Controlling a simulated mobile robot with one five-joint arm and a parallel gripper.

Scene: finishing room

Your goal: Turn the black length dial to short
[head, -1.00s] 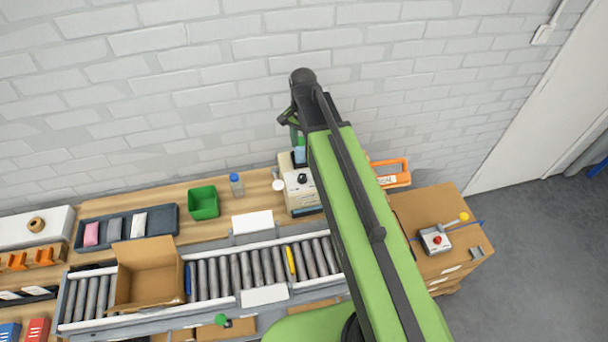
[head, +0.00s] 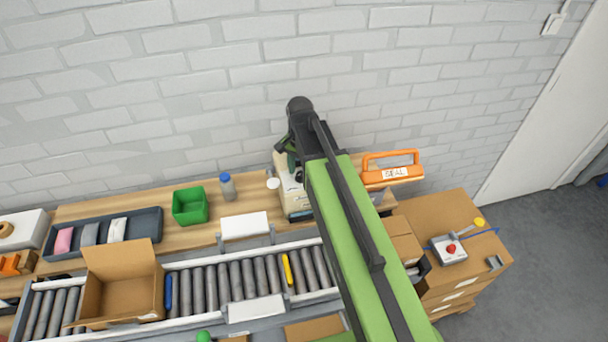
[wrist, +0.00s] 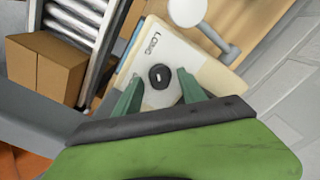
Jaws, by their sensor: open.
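The black length dial (wrist: 159,76) is a small round knob with a short white mark, on the pale face of a cream machine (wrist: 196,62). The word LONG is printed near it, towards the upper left in the wrist view. My gripper (wrist: 158,82) is open, with one green finger on each side of the dial. I cannot tell whether the fingers touch it. In the head view the machine (head: 296,203) stands on the bench, partly behind my arm. My gripper (head: 287,158) is over it there and the dial is hidden.
A white round disc on a stem (wrist: 187,11) stands close beside the machine. A roller conveyor (head: 235,280) with an open carton (head: 122,285) runs in front. A green bin (head: 190,207) and blue-capped bottle (head: 227,187) are left; an orange SEAL-labelled tool (head: 393,172) is right.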

